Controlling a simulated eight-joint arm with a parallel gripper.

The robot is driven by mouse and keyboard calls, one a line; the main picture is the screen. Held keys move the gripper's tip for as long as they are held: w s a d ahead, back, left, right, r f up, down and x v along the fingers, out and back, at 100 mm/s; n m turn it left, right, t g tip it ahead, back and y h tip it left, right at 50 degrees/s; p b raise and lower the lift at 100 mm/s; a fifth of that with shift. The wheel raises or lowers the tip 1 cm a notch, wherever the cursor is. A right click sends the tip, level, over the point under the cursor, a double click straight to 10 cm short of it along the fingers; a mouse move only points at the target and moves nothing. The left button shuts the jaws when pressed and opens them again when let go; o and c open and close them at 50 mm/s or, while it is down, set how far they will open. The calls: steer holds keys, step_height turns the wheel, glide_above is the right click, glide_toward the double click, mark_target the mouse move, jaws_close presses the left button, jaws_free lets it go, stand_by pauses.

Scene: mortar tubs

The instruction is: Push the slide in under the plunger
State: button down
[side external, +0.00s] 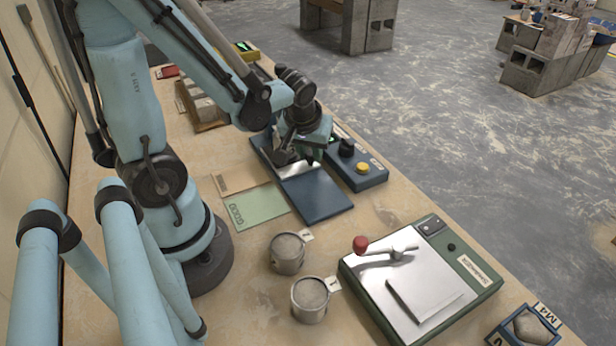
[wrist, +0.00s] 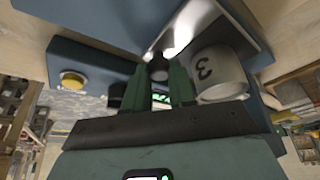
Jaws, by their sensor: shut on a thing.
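The slide is a bright metal plate (side external: 302,170) on a blue base (side external: 318,195); its shiny surface also shows at the top of the wrist view (wrist: 190,22). My gripper (side external: 306,153) is down over the slide. In the wrist view, its green fingers (wrist: 159,76) are shut on a small dark knob (wrist: 158,67), which seems to belong to the slide. A pale tub marked 3 (wrist: 222,72) stands right beside the fingers; whether it rests on the slide is unclear. The plunger cannot be made out, and my wrist hides part of the device.
A blue box with a black knob (side external: 346,148) and yellow button (side external: 362,168) stands close beside the base. Two tubs, marked 2 (side external: 287,253) and 1 (side external: 310,299), stand nearer the camera. A green machine (side external: 460,265) with a red-tipped lever is at right. A green mat (side external: 257,207) lies flat.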

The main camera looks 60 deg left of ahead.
steer(key=shift+a, duration=0.5)
steer(key=c, duration=1)
jaws_free()
steer(key=shift+o, duration=0.2)
steer(key=shift+r, duration=0.1)
steer(key=v, duration=1.2)
steer(key=shift+d, duration=0.1)
steer(key=w+d+m+t+h, duration=0.2)
steer(key=d+m+t+h, duration=0.1)
steer(key=d+m, duration=0.4)
steer(key=shift+w+d+f+m+t, duration=0.35)
steer(key=shift+m+t, duration=0.15)
steer(key=shift+m, duration=0.5)
